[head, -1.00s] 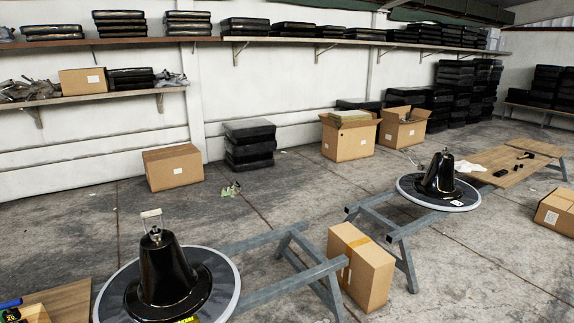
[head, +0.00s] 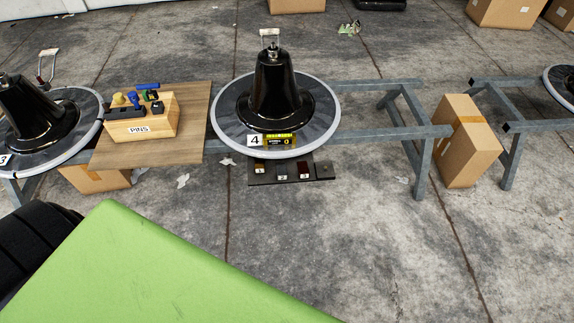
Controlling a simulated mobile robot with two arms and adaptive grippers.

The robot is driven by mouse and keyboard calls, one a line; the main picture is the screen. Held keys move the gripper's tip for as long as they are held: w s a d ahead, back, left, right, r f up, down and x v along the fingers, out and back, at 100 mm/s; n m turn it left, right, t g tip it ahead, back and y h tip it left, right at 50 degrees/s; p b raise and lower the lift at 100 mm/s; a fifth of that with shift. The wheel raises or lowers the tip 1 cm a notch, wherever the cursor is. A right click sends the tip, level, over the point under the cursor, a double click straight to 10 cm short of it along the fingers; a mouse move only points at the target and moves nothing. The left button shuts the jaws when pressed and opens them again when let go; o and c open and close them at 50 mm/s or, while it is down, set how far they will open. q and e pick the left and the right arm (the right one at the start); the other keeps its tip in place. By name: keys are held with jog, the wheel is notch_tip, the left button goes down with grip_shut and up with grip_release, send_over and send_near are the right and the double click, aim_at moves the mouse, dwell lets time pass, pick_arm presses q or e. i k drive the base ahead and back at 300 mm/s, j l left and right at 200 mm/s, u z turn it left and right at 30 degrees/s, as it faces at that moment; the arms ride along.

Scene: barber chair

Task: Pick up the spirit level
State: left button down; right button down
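A small yellow and black bar (head: 279,140), which looks like the spirit level, lies at the front rim of the middle round base (head: 226,128), next to a white card marked 4 (head: 254,140). A glossy black cone-shaped piece (head: 275,88) with a metal loop on top stands upright on this base. Neither of my grippers is in view.
A wooden box labelled PINS (head: 140,127) holds tools on a board (head: 192,115) left of the base. A dark tray (head: 262,179) with small numbered blocks sits below it. A scratched green surface (head: 150,265) fills the lower left. A cardboard box (head: 466,141) stands right.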

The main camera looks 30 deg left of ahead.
aim_at(276, 139)
jog(key=i+j+u, duration=0.1)
jog(key=u, duration=0.95)
jog(key=j, duration=0.1)
